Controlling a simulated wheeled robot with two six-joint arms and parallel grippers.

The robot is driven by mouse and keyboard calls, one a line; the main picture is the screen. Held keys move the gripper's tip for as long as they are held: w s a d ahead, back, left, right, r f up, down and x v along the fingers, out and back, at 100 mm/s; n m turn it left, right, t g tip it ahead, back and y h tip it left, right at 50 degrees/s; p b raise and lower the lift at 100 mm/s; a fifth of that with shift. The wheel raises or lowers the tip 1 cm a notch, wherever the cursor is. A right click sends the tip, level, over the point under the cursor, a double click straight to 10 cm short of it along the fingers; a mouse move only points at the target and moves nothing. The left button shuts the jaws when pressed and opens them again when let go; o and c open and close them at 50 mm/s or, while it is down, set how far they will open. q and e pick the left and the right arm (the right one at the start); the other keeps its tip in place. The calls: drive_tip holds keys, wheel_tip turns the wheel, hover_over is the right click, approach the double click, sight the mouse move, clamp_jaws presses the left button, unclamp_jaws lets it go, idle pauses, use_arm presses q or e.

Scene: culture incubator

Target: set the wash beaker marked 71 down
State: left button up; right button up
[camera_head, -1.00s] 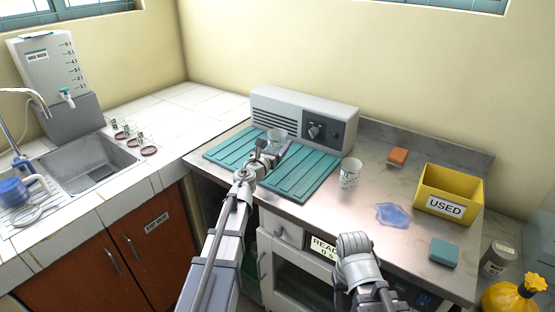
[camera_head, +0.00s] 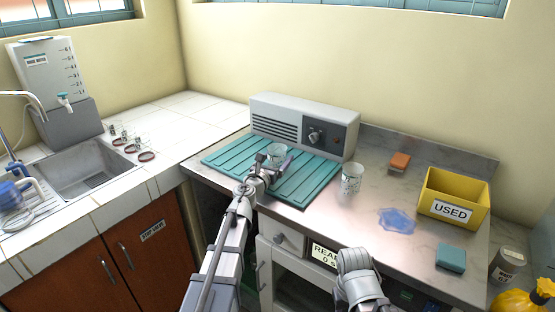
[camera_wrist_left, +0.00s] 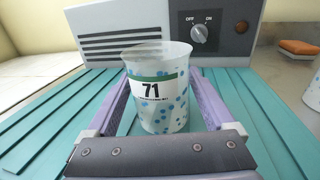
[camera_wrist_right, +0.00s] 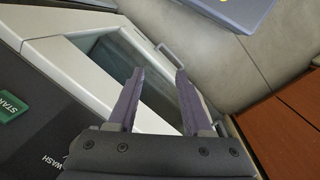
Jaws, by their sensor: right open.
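The wash beaker marked 71 (camera_wrist_left: 158,90) is a clear cup with a green-edged label and blue dots. In the head view the beaker (camera_head: 276,153) is low over the teal ribbed mat (camera_head: 300,190), in front of the grey box. I cannot tell whether its base touches the mat. My right gripper (camera_wrist_right: 160,72) is open and empty, in front of the white-framed cabinet door. Its fingers do not show in the head view.
A grey box with an on/off knob (camera_head: 312,126) stands behind the mat. A second dotted beaker (camera_head: 351,180) stands right of the mat. A blue puddle-like patch (camera_head: 397,220), an orange sponge (camera_head: 399,162), a teal block (camera_head: 451,258) and a yellow USED bin (camera_head: 452,190) are further right.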

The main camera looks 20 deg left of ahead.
use_arm(q)
drive_tip(key=shift+o, duration=0.7)
drive_tip(key=shift+r, duration=0.1)
drive_tip(key=shift+s+r, duration=0.1)
drive_tip(key=s, duration=0.4)
drive_tip(key=s+a, duration=0.1)
drive_tip(key=s, duration=0.2)
drive_tip(key=s+a, duration=0.1)
drive_tip(key=s, duration=0.3)
drive_tip(key=shift+s, duration=0.35)
drive_tip(key=shift+c, duration=0.3)
idle(0.7)
